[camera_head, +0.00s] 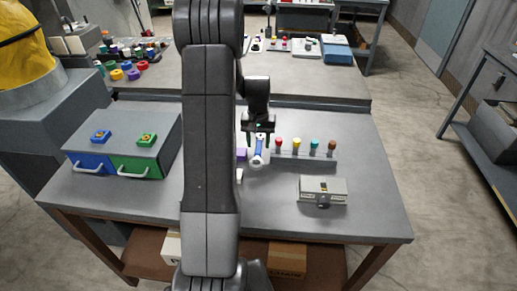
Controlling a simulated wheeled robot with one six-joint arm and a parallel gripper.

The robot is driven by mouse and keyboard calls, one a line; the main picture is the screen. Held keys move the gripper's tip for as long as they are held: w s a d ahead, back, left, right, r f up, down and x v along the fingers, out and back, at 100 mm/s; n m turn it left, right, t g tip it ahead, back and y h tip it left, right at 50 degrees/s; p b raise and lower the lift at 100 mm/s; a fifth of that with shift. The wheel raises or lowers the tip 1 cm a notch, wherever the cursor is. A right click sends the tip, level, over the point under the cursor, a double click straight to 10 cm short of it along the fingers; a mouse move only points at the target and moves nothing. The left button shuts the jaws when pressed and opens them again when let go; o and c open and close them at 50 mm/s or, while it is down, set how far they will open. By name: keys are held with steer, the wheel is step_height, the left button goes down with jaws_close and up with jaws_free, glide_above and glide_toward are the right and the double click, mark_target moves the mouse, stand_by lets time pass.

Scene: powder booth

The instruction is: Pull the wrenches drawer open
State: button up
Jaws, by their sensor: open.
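A grey cabinet (125,130) stands at the left of the workbench. Its front has a blue drawer (90,163) and a green drawer (137,168), side by side, each with a pale handle; both look shut. A small blue block and a small green block sit on top, each with a marking too small to read, so I cannot tell which drawer is for wrenches. My gripper (259,143) is open, pointing down over the middle of the bench, well right of the cabinet. A blue and white object (258,155) shows at its fingertips; I cannot tell whether they touch.
Right of my gripper is a rack (305,158) of several coloured knobs. A grey box (322,190) with a dark knob sits nearer the front right. My arm hides part of the bench beside the cabinet. The bench's front right is clear.

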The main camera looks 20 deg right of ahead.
step_height(320, 180, down, 2)
jaws_close()
stand_by(0.3)
